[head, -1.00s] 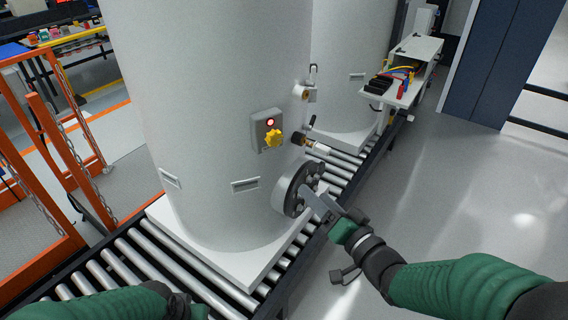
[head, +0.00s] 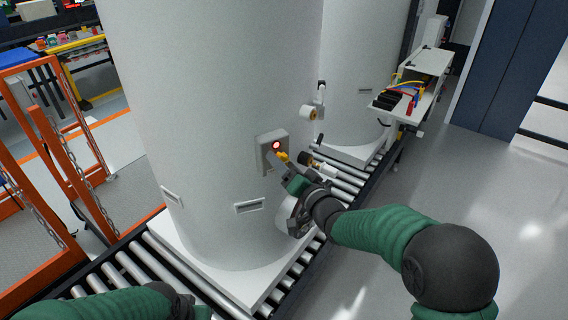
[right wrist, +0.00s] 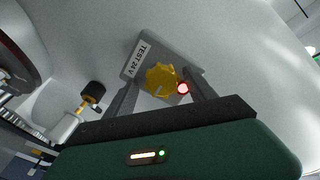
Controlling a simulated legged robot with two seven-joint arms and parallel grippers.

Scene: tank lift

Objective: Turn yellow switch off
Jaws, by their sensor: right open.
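The yellow switch (right wrist: 161,80) is a knob on a grey box (right wrist: 140,57) labelled TEST 24V, fixed to the white tank (head: 215,100). A red light (right wrist: 183,88) glows beside the knob. In the head view the switch (head: 282,156) is partly hidden by my right gripper (head: 287,164). In the right wrist view the two fingers of the right gripper (right wrist: 160,92) stand open on either side of the knob; I cannot tell whether they touch it. My left forearm shows at the bottom left of the head view; its fingers are not visible.
The tank stands on a white base over a roller conveyor (head: 140,268). A valve with a black and brass fitting (head: 318,165) juts out just right of the switch box. Orange rails (head: 62,190) stand at the left. A second tank and a tool cart (head: 415,85) are behind.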

